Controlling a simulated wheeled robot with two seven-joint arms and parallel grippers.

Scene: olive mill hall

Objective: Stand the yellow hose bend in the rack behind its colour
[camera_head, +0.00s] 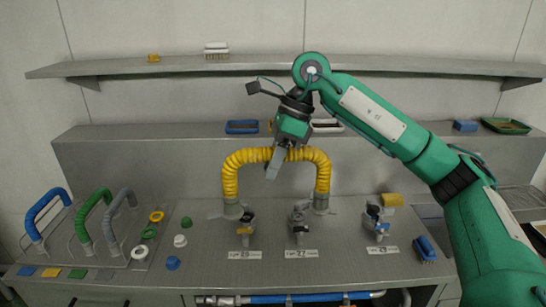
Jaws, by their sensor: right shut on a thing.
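The yellow hose bend (241,159) is an arch of ribbed hose with grey metal couplings at both ends. My right gripper (275,163) is shut on the top of its arch. The bend is upright over the counter; I cannot tell whether its ends touch anything. The wire rack (72,243) at the left holds a blue bend (39,208), a green bend (85,212) and a grey bend (114,209). Along its front edge lie colour patches, among them a yellow patch (51,272) between the blue and green ones. My left gripper is out of view.
Taps with number labels (300,254) stand in a row at the middle of the counter (205,270). Coloured rings and caps (180,240) lie between rack and taps. A blue brush (424,248) lies right. A raised ledge (110,133) and a shelf (130,67) run behind.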

